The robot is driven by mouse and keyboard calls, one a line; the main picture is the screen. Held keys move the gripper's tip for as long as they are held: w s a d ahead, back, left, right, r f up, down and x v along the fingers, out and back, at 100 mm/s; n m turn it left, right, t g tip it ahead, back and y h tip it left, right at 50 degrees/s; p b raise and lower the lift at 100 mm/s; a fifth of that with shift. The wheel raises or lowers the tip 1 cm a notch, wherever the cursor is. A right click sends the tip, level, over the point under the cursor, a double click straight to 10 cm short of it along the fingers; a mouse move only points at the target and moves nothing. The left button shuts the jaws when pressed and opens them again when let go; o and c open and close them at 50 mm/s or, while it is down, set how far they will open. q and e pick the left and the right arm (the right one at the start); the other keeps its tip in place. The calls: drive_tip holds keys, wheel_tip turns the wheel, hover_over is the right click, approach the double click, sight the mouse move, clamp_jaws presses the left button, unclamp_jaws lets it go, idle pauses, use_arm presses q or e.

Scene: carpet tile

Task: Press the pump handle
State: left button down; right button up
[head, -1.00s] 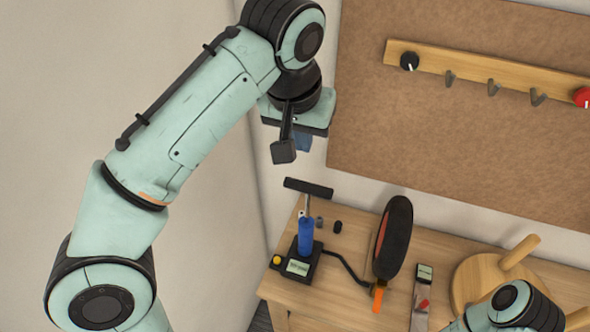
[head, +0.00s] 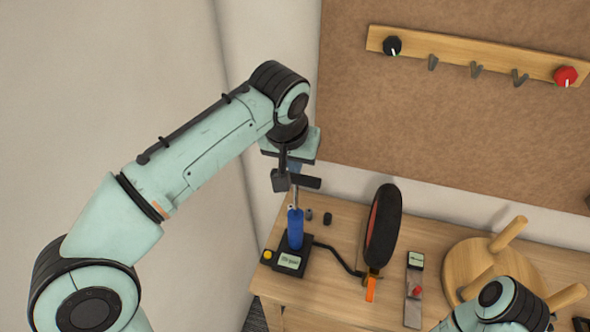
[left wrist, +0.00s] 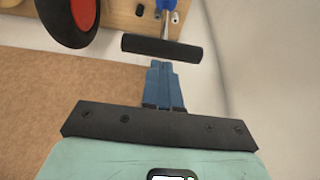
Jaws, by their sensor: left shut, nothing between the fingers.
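The floor pump stands on the table, with a blue barrel (head: 295,230), a black base and a raised rod. Its black T-shaped handle (head: 308,182) sits at the top, and it also shows as a dark bar in the left wrist view (left wrist: 170,48). My left gripper (head: 295,168) is just above the handle, pointing down. Its blue fingers are together and empty in the left wrist view (left wrist: 161,66), with the tips close to the handle bar. I cannot tell if they touch it. My right arm shows at bottom right, but its gripper is out of view.
A black wheel (head: 383,225) with a red inner side stands right of the pump, joined by a black hose (head: 340,259). A wooden stool (head: 470,262) lies upturned farther right. A hook rail (head: 455,56) hangs on the brown board behind.

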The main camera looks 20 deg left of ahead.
sight(295, 210)
use_arm(q)
drive_tip(key=shift+x, duration=1.15)
use_arm(e)
drive_tip(key=shift+s+f, duration=0.2)
drive_tip(key=shift+f, duration=0.1)
use_arm(q)
drive_tip(key=shift+s, duration=0.1)
wheel_tip(295, 210, down, 13)
drive_tip(key=b, duration=0.6)
drive_tip(key=shift+s+b, duration=0.2)
drive_tip(key=shift+b, duration=0.2)
use_arm(e)
drive_tip(key=s+f, duration=0.5)
drive_tip(key=f, duration=0.3)
drive_tip(key=shift+s+g, duration=0.2)
drive_tip(key=shift+g, duration=0.2)
